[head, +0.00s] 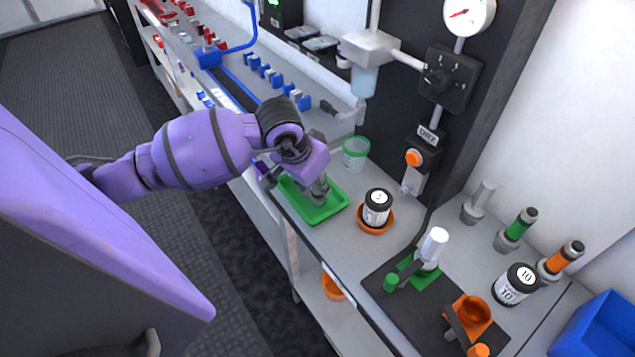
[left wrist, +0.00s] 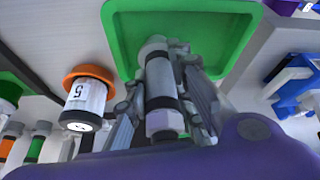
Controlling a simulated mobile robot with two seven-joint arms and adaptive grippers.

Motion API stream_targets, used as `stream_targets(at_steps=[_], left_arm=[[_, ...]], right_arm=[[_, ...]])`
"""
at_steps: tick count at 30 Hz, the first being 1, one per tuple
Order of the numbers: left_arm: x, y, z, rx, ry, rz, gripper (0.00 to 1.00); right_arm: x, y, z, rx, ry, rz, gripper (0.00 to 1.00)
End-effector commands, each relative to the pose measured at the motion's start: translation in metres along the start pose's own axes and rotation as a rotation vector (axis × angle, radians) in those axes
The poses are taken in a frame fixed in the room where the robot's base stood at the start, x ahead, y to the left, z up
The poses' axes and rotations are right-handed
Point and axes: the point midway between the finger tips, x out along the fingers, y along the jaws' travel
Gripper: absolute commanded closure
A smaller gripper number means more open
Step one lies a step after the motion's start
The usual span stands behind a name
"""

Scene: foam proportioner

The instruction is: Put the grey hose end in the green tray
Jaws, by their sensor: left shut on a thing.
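The green tray (head: 312,212) lies on the bench near its front edge. It fills the upper middle of the left wrist view (left wrist: 120,30). My left gripper (head: 318,192) is over the tray, pointing down. In the left wrist view its fingers (left wrist: 165,95) are shut on the grey hose end (left wrist: 160,75), a grey cylinder with a dark band. The far end of the hose end appears over the tray floor; I cannot tell whether it touches it. My right gripper is not in view.
A jar marked 5 (head: 377,207) stands in an orange dish beside the tray. A clear green-rimmed cup (head: 355,153) stands behind it. A dark mat (head: 400,305) with a white cylinder (head: 432,247) lies to the right. A blue bin (head: 608,328) is at lower right.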

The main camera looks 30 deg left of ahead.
Motion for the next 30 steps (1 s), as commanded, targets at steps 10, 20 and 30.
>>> stream_targets(at_steps=[10,20,30], left_arm=[[0.004,0.0,0.002,0.0,-0.002,0.0,0.65],[0.003,0.0,0.001,-0.001,-0.001,0.001,0.59],[-0.042,-0.001,-0.001,0.004,0.001,-0.005,0.59]], right_arm=[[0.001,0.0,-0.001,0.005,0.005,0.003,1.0],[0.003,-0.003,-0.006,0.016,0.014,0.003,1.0],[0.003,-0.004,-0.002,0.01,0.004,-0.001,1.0]])
